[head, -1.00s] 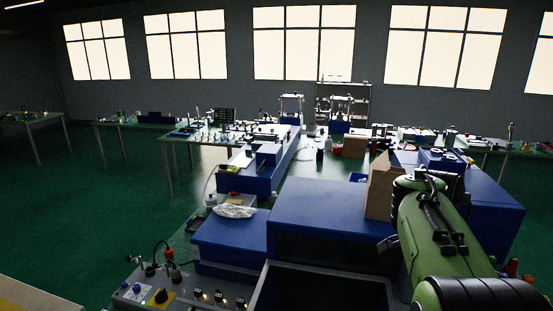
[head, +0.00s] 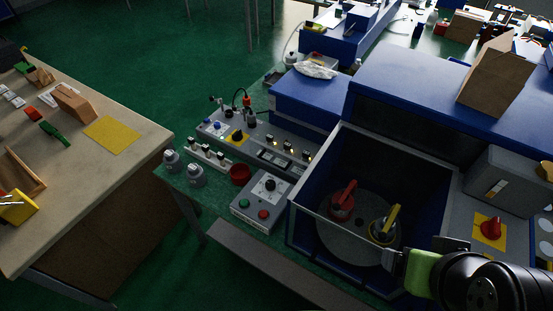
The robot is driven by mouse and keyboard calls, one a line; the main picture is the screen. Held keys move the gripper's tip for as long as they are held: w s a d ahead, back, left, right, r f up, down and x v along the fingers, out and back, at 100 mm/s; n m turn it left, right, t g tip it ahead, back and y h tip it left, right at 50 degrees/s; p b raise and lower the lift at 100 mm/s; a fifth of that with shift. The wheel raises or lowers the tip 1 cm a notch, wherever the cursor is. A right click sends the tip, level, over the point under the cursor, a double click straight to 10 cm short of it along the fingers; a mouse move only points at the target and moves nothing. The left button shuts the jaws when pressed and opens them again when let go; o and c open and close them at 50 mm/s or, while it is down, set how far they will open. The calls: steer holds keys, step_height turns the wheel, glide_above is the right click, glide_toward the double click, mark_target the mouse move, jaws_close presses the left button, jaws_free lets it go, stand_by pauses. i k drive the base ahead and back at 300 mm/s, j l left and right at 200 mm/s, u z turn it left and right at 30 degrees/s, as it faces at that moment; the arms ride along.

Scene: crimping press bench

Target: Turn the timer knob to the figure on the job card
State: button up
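Several knobs could be the timer knob, and I cannot tell which is. A black knob (head: 270,185) sits on a grey control box (head: 252,214) with a green and a red button. Another black knob (head: 238,135) sits on a yellow plate on the panel behind. A red knob (head: 491,228) sits on a yellow plate at the right. No figures are readable. I cannot make out a job card for certain. My arm reaches in from the lower right. My gripper (head: 396,257) is small and dark near the open press bay, apart from these knobs; its fingers are unclear.
The open bay (head: 292,225) holds a round plate with red-handled (head: 341,203) and yellow-handled (head: 384,229) parts. A wooden table (head: 150,135) with a yellow sheet (head: 111,134) stands at the left. Green floor lies between. A cardboard box (head: 488,80) stands on the blue housing.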

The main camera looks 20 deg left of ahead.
mark_target(271, 185)
steer(key=k+j+u, duration=0.25)
steer(key=j, duration=0.35)
steer(key=k+j+u, duration=0.1)
steer(key=k+j, duration=0.15)
steer(key=k+j+u, duration=0.1)
steer(key=j, duration=0.35)
